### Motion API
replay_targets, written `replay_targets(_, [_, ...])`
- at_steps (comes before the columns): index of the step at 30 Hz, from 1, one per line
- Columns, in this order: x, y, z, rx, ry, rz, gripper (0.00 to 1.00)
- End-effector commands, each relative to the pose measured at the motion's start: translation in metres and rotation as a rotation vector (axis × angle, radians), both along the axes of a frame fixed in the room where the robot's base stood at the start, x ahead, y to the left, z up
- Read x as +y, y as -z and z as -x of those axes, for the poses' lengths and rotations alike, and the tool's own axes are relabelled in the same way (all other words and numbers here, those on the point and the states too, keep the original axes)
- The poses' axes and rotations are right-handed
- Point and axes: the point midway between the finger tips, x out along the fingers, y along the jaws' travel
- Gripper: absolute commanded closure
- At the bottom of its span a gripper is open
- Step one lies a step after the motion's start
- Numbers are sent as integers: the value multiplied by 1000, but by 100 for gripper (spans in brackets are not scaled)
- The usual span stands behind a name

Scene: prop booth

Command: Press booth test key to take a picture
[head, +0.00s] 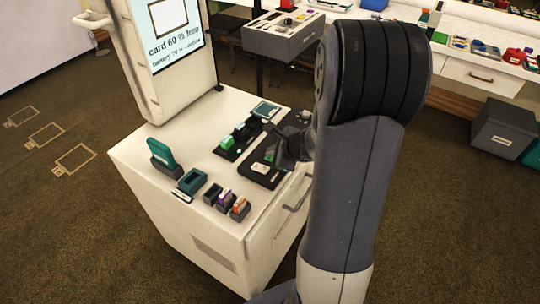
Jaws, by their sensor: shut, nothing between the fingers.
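My gripper (276,154) is shut and holds nothing. It is over a dark key panel (257,177) on the right part of the white booth cabinet's top. A white key (261,168) shows on this panel just in front of the gripper, and a green part (269,155) shows beside the fingertips. I cannot tell which is the test key, or whether the fingers touch anything. My arm hides the right side of the cabinet. The lit screen (174,30) above reads "card 60 % free", with a battery line under it.
On the cabinet top (150,140) are a dark tray with a green block (227,142), a teal upright device (161,153), a teal open holder (193,181) and several small dark holders (222,199). A grey console (283,40) and a white counter (480,75) stand behind.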

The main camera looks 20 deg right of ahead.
Motion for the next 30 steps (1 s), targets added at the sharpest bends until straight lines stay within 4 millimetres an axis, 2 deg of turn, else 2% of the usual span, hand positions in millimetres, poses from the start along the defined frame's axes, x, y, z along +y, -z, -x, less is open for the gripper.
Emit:
replay_targets(10, [0,-16,0,0,1,-1,100])
replay_targets(22, [0,-18,0,0,0,0,100])
replay_targets(30, [0,-43,0,0,0,0,100])
